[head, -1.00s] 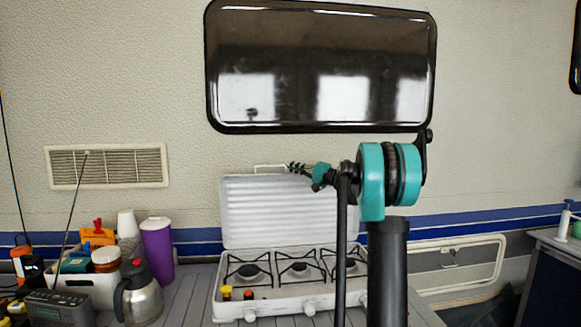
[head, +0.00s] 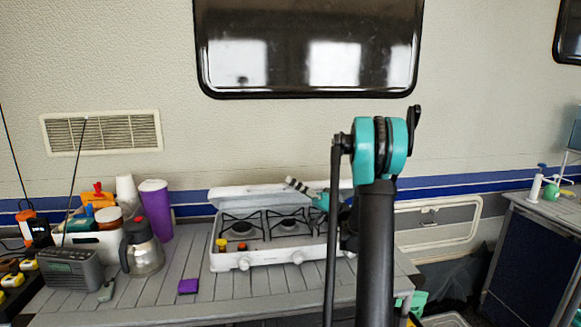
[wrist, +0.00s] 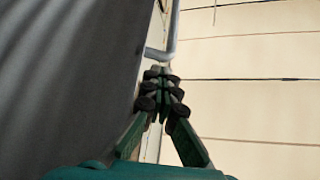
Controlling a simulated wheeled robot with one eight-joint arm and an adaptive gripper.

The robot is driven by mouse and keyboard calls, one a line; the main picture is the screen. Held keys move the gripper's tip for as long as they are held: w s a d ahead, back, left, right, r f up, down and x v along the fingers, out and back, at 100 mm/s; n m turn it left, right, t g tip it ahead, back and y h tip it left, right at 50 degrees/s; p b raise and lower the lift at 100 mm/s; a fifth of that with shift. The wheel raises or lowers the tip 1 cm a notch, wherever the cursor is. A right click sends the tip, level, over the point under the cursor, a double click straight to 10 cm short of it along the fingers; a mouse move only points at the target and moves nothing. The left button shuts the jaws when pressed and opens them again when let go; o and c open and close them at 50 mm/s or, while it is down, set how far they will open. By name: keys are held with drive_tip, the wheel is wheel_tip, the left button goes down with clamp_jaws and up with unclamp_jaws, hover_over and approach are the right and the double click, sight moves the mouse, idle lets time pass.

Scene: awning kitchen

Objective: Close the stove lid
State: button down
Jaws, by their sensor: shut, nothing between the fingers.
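The white stove (head: 270,259) stands on the slatted table with its burners and pan supports showing. Its white lid (head: 235,192) is tipped well forward from upright and shows as a thin, almost edge-on strip above the back of the burners. My gripper (head: 289,182) is at the lid's upper edge, with shut, empty fingers. In the wrist view the ribbed lid (wrist: 60,80) fills the left side in shadow. The wire handle (wrist: 172,35) is just beyond my shut fingertips (wrist: 160,72); I cannot tell whether they touch.
A yellow item (head: 221,244) and a red one (head: 242,247) sit at the stove's front left. A steel jug (head: 143,250), purple cup (head: 156,211), radio (head: 72,270) and purple block (head: 188,286) are on the table. My arm hides the stove's right end.

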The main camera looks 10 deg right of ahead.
drive_tip(key=shift+s+f+n+g+y, duration=0.15)
drive_tip(key=shift+s+f+n+g, duration=0.1)
drive_tip(key=shift+s+f+n, duration=0.3)
drive_tip(key=shift+s+f+n+g+y, duration=0.1)
drive_tip(key=shift+s+f+n+g, duration=0.2)
drive_tip(key=shift+f, duration=0.4)
drive_tip(key=shift+s+f+n+g+y, duration=0.15)
drive_tip(key=shift+s+f+n+g, duration=0.2)
drive_tip(key=shift+f, duration=0.3)
